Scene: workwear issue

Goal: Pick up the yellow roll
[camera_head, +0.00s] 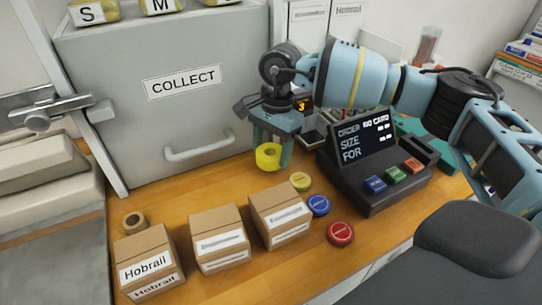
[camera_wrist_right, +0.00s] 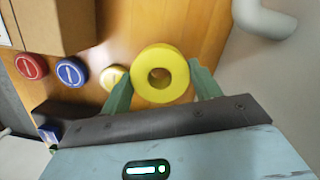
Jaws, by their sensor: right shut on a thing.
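The yellow roll (camera_head: 268,163) is a thick ring with a round hole, in front of the grey COLLECT cabinet. My right gripper (camera_head: 270,153) comes down from above with its greenish fingers shut on the roll. In the right wrist view the yellow roll (camera_wrist_right: 146,72) sits between the two fingers, one at each side, with its hole facing the camera. I cannot tell for sure whether the roll touches the wooden counter (camera_head: 190,190).
Several cardboard boxes (camera_head: 218,222) stand along the counter's front. Yellow (camera_head: 300,181), blue (camera_head: 318,205) and red (camera_head: 340,233) discs lie right of them. A black order terminal (camera_head: 350,170) stands at right. A brown roll (camera_head: 134,222) lies at left. The cabinet handle (camera_head: 200,147) juts out behind.

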